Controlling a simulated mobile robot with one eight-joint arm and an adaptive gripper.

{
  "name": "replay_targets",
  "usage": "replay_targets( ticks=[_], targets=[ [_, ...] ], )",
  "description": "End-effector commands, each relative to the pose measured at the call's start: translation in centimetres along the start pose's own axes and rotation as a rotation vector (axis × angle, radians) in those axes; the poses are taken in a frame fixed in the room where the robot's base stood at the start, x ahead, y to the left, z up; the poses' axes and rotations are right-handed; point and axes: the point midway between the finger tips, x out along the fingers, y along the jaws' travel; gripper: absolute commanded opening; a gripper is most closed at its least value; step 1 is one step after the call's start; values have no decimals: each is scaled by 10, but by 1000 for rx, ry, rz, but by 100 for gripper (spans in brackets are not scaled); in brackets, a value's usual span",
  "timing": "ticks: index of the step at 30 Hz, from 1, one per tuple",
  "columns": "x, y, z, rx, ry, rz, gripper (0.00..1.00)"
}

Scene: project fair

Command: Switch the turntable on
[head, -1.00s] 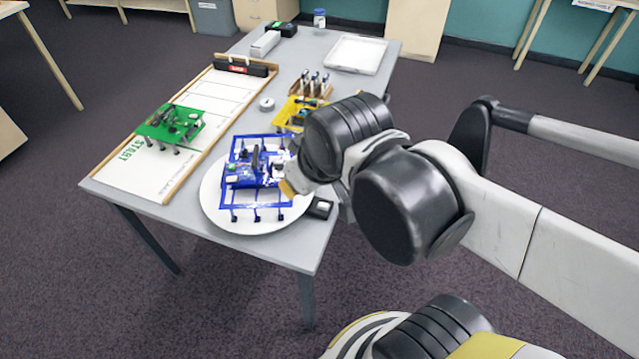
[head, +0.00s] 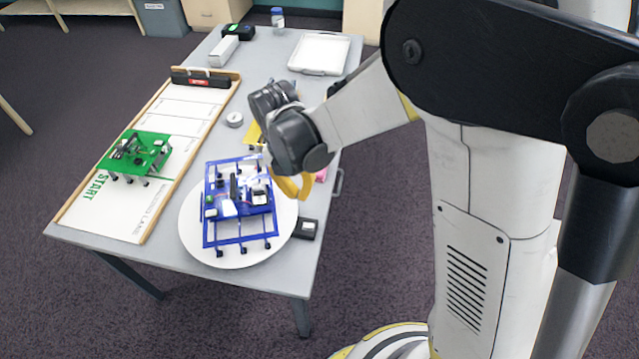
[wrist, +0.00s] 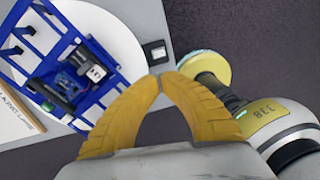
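The turntable (head: 190,232) is a round white disc near the table's front edge, with a blue wheeled frame (head: 240,205) standing on it. A small dark box with a pale switch face (head: 306,228) sits on the table at the disc's right; it also shows in the wrist view (wrist: 155,52). I cannot tell the switch's position. My gripper (head: 304,193), with yellow fingers, is above the table beside the blue frame, apart from the dark box. In the wrist view its fingertips (wrist: 161,77) meet with nothing between them.
A green wheeled frame (head: 138,155) stands on the white start lane (head: 130,212) at left. A white tray (head: 320,54), a small jar (head: 277,20) and boxes are at the far end. A round silver thing (head: 234,119) lies mid-table. Floor is clear in front.

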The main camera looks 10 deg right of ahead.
Motion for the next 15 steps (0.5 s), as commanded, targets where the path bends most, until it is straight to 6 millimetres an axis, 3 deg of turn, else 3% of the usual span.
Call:
replay_targets(
  ticks=[5, 15],
  targets=[
    [8, 6, -2, -87, 12, -17, 0],
    [9, 6, -2, -88, 12, -17, 0]
  ],
)
